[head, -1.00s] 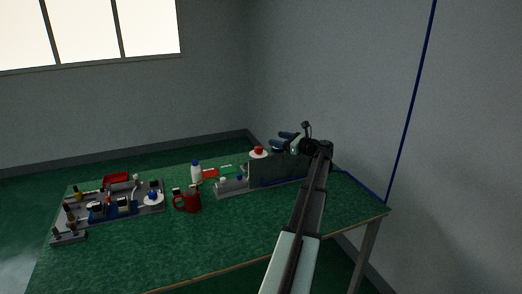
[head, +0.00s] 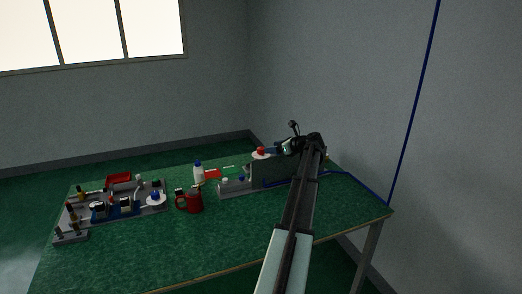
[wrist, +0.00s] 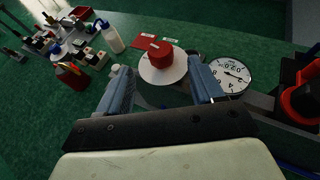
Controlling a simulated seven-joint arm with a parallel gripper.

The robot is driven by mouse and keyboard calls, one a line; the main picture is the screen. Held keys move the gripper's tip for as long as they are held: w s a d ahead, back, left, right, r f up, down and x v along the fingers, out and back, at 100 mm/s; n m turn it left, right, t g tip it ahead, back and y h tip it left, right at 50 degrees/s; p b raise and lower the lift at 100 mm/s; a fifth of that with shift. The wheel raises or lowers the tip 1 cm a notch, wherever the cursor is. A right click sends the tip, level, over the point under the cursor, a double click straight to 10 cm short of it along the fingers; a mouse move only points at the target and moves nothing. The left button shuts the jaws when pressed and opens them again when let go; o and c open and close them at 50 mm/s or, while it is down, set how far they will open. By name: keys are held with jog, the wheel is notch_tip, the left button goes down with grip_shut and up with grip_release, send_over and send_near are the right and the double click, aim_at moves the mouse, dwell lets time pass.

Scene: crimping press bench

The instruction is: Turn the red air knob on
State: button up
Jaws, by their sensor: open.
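The red air knob (wrist: 160,56) stands on a round white plate (wrist: 165,72) in the wrist view. It also shows in the head view (head: 260,150), on top of the grey press unit near the back of the bench. My gripper (wrist: 161,88) is open, with one finger on each side of the white plate in the picture. The knob shows between and slightly beyond the fingertips, and nothing is gripped. In the head view my gripper (head: 280,149) is just right of the knob. I cannot tell whether a finger touches the plate.
A pressure gauge (wrist: 231,74) is right of the knob. The green bench front (head: 200,245) is clear.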

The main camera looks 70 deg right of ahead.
aim_at(262, 148)
jog(key=x, duration=0.8)
jog(key=shift+w, duration=0.15)
jog(key=shift+c, duration=0.4)
